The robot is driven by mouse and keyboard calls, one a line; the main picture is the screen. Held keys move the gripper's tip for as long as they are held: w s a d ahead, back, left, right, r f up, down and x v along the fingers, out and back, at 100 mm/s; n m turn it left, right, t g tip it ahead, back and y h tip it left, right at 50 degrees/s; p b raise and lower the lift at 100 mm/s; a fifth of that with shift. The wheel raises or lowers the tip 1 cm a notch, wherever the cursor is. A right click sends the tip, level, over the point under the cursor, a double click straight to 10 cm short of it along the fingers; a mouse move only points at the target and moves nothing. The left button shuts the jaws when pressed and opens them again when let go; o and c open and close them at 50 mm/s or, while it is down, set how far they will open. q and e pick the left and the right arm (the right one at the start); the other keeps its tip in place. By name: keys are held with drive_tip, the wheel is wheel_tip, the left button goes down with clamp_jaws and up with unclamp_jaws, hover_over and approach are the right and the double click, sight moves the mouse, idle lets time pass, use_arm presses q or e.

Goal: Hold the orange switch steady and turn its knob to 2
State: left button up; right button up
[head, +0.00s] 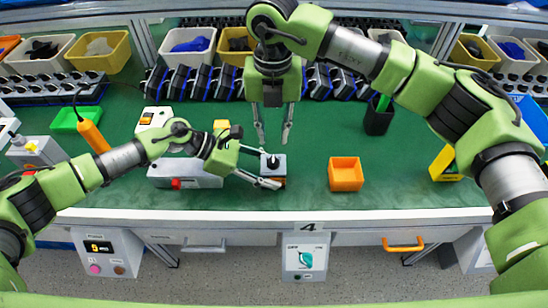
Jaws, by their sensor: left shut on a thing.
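The switch (273,163) is a small box with a grey top, a dark knob and some orange at its lower side. It sits on the green table mat near the front edge, partly hidden by my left gripper. My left gripper (279,182) comes in low from the left and is shut on the switch's body. My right gripper (273,143) points down from above, fingers apart and empty, over and just behind the switch. The knob's setting is too small to read.
An orange bin (346,174) stands right of the switch. A grey box with a red button (176,183) lies to the left, under my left arm. A black cup (378,116) stands back right. Several dark devices line the back. The mat right of the orange bin is mostly clear.

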sight(273, 159)
drive_tip(key=shift+f, duration=3.95)
drive_tip(key=shift+c, duration=0.5)
clamp_jaws()
